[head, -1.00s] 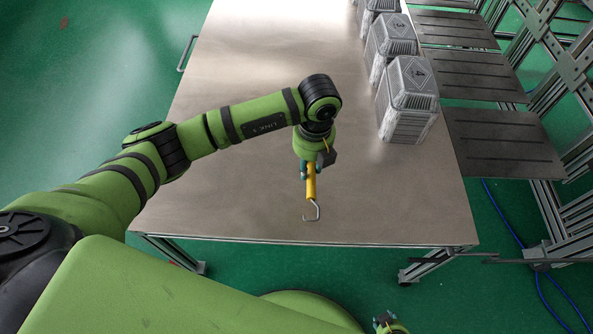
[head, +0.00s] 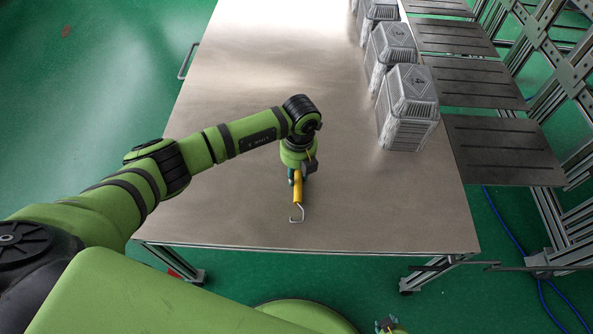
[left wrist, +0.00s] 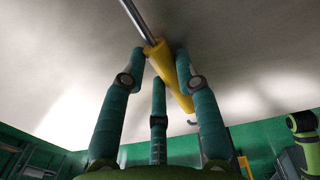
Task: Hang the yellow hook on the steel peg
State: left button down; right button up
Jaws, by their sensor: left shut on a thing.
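The yellow hook has a yellow handle (head: 297,193) and a bent steel wire end, which points toward the near edge of the table in the head view. My left gripper (head: 296,178) is shut on the yellow handle and holds it over the near part of the table. In the left wrist view, the fingers of my left gripper (left wrist: 160,60) close around the handle (left wrist: 172,78), with the steel rod running up out of the frame. My right gripper (head: 390,326) shows only in part at the bottom edge of the head view. I cannot make out the steel peg.
A bare metal table (head: 300,90) spreads under my left arm. Several grey ribbed containers (head: 407,105) stand in a row along its right side. Dark slotted shelves (head: 500,150) and a metal frame lie beyond. The table's near and left parts are clear.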

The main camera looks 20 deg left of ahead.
pick_arm(q)
jog(key=shift+f, duration=0.2)
jog(key=c, duration=0.9)
grip_release()
notch_tip(320, 180, up, 7)
jog(key=shift+w+d+r, duration=0.1)
jog(key=shift+d, duration=0.05)
